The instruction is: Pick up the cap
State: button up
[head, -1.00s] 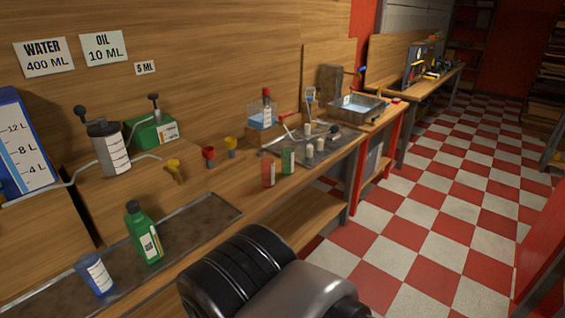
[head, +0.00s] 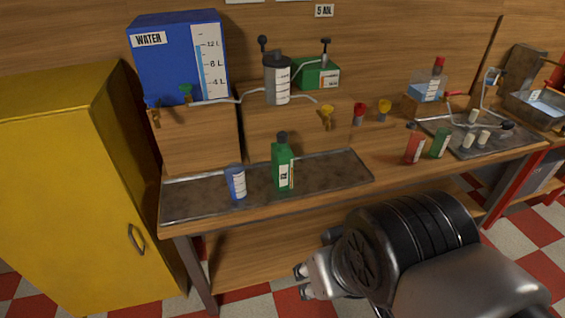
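No loose cap can be made out with certainty. A red cap (head: 439,62) tops a clear bottle (head: 431,85) farther back on the right. My gripper (head: 301,283) shows at the bottom of the head view, in front of the bench and well apart from both caps. Its fingertips look spread with nothing between them.
A blue water tank (head: 180,60) and yellow cabinet (head: 65,180) are at left. Funnels, red and green beakers (head: 440,143) and a tray of small items (head: 490,130) crowd the right. The near tray's right part is clear.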

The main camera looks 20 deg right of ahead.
aim_at(281, 137)
jog(key=i+l+u, duration=0.15)
jog(key=i+l, duration=0.15)
jog(key=i+l+u, duration=0.3)
jog(key=i+l, duration=0.15)
jog(key=l, duration=0.3)
jog(key=i+l+u, duration=0.15)
jog(key=l, duration=0.25)
jog(key=i, duration=0.1)
